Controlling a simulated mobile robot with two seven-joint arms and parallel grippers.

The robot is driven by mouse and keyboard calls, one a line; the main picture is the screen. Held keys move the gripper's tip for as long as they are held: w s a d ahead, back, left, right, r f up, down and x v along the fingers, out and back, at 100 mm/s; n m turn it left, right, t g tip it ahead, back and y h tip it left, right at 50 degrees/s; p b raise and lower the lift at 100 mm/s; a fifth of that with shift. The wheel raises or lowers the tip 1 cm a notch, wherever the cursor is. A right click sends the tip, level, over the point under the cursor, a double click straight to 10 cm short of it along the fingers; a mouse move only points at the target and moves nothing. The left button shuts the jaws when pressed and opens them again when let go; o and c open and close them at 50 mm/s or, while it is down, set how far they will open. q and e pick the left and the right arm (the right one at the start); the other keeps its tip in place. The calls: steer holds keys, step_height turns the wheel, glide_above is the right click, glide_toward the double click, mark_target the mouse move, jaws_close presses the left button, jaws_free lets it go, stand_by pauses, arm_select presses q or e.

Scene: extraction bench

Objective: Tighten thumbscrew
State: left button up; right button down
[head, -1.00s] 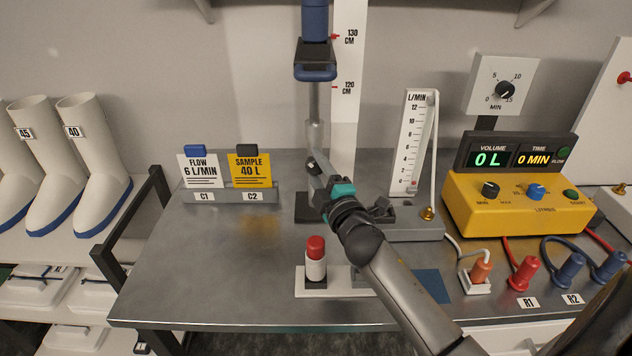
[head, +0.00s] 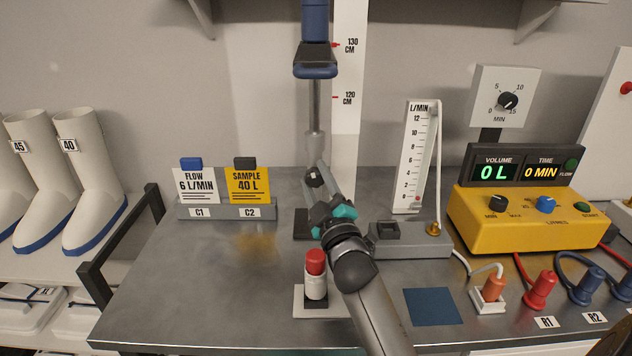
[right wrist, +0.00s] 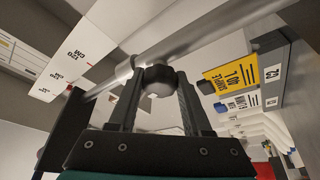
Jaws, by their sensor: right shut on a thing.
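The thumbscrew is a dark round knob (head: 313,176) on the lower part of the upright metal pole (head: 315,100). It also shows in the right wrist view as a dark ball (right wrist: 160,80) beside the pole (right wrist: 165,50). My right gripper (head: 317,180) reaches up from the front and is shut on the knob. In the right wrist view, its two fingers (right wrist: 158,88) stand on either side of the knob. The fingers partly hide the clamp area in the head view. My left gripper is not in view.
A white scale strip (head: 346,90) stands behind the pole. A flow gauge (head: 415,155) on a grey base stands right of my arm. A red-capped bottle (head: 316,282) stands close left of my wrist. A card holder (head: 225,212) is at the left. The bench's left middle is clear.

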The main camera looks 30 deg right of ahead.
steer(key=shift+c, duration=1.7)
jaws_free()
